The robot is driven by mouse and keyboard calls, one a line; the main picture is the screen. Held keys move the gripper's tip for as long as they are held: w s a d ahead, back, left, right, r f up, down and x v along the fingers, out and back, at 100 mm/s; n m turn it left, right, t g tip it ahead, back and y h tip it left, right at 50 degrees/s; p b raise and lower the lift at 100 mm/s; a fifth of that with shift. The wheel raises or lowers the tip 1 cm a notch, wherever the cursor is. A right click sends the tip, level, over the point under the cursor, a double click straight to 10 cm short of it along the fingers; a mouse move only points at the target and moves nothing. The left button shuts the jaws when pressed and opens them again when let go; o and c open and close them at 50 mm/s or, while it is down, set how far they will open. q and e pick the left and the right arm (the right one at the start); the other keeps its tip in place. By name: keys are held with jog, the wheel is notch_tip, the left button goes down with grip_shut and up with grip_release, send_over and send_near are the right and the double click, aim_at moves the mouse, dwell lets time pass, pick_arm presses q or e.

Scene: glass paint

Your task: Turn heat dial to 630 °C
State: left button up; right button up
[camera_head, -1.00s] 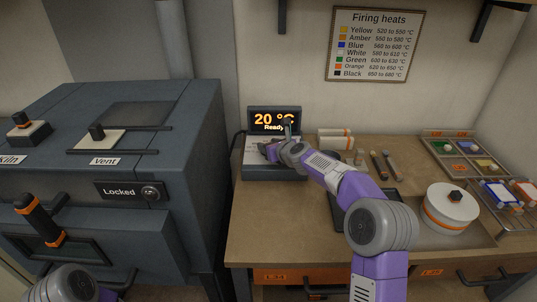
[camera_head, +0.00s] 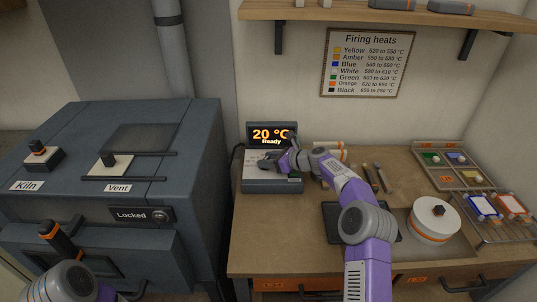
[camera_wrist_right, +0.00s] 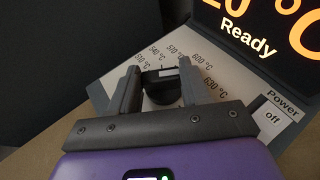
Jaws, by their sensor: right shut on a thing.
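The heat dial (camera_wrist_right: 160,88) is a dark round knob on the sloped top of a control box (camera_head: 270,186). A small white mark shows at the knob's far edge, between the 510-looking and 600 labels. My right gripper (camera_wrist_right: 160,85) is shut on the dial, one finger each side. In the head view my right gripper (camera_head: 287,160) covers the dial. The display (camera_head: 271,134) reads 20 °C, Ready. My left gripper is out of view.
The dark kiln (camera_head: 150,190) stands left, with a Locked label. A firing heats chart (camera_head: 366,62) hangs on the wall. A white round pot (camera_head: 435,221) and a dark tray (camera_head: 335,222) are on the bench.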

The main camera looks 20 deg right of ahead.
jog(key=shift+f, duration=0.1)
dwell(0.4)
jog(key=o, duration=1.1)
jog(key=shift+c, duration=0.2)
jog(key=p+v, duration=0.1)
jog(key=v, duration=0.6)
jog(key=shift+s+d, duration=0.15)
jog(key=shift+d, duration=0.1)
